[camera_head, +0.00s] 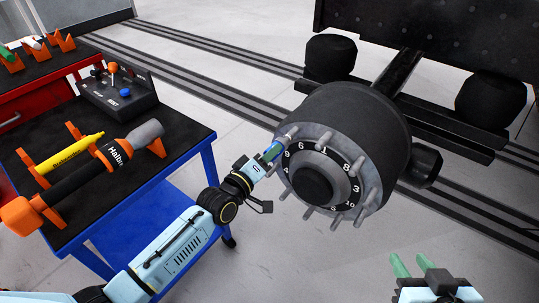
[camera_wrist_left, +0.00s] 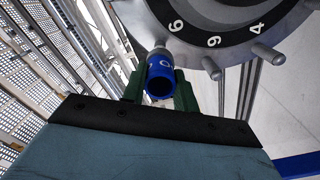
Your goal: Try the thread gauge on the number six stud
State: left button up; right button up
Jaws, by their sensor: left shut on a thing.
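My left gripper (camera_head: 266,160) is shut on the blue thread gauge (camera_head: 273,150), beside the upper left of the wheel hub (camera_head: 318,183). In the left wrist view the gauge (camera_wrist_left: 160,78) sits between the green fingers, its open near end facing the camera. Its far end meets or overlaps the tip of a stud (camera_wrist_left: 160,46) near the digit that reads as 6. I cannot tell whether it is threaded on. Other studs (camera_wrist_left: 212,69) stand bare around the hub's numbered ring. My right gripper (camera_head: 425,265) is open and empty at the lower right.
A blue-framed cart (camera_head: 190,140) at the left carries a yellow tool (camera_head: 72,152), a black-and-orange tool (camera_head: 100,168) and a control box (camera_head: 118,95). A red cabinet (camera_head: 35,95) stands behind it. The floor below the hub is clear.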

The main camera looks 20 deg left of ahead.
pick_arm(q)
jog(key=shift+w+d, duration=0.1)
jog(key=shift+w, duration=0.15)
jog(key=shift+b+x, duration=0.55)
jog(key=shift+x, duration=0.75)
jog(key=shift+p+v, duration=1.1)
jog(key=shift+v, duration=0.65)
jog(key=shift+p+v, duration=1.35)
jog(key=shift+v, duration=1.2)
